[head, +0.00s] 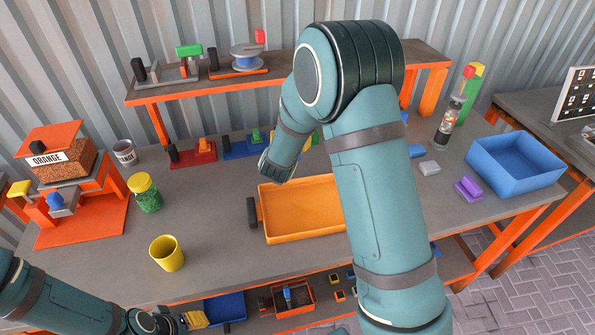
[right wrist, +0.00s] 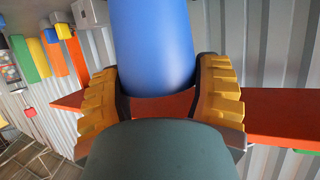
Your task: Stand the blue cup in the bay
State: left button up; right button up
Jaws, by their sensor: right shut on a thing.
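The blue cup (right wrist: 152,42) fills the top middle of the right wrist view, between the yellow ridged fingers of my right gripper (right wrist: 155,80). The gripper is shut on it; its upper part runs out of the picture. In the head view my right arm bends over the table, and its gripper and the cup are hidden. My left gripper (head: 194,319) is low at the bottom of the head view, by the table's front edge. Its yellow fingers show only in part, so I cannot tell their opening. I cannot tell which place is the bay.
An orange tray (head: 275,231) lies mid-table, partly behind my right arm. A yellow cup (head: 166,254) and a green jar (head: 145,193) stand left. A blue bin (head: 516,164) stands right. A raised shelf (head: 222,82) runs along the back.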

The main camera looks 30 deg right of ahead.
notch_tip(320, 180, down, 5)
jog(key=shift+w+r+b, duration=0.1)
jog(key=shift+b, duration=0.35)
jog(key=shift+f+b, duration=0.35)
jog(key=shift+f, duration=1.75)
jog(key=shift+f, duration=0.2)
jog(key=o, duration=1.1)
jog(key=shift+o, duration=0.2)
jog(key=shift+r, duration=0.1)
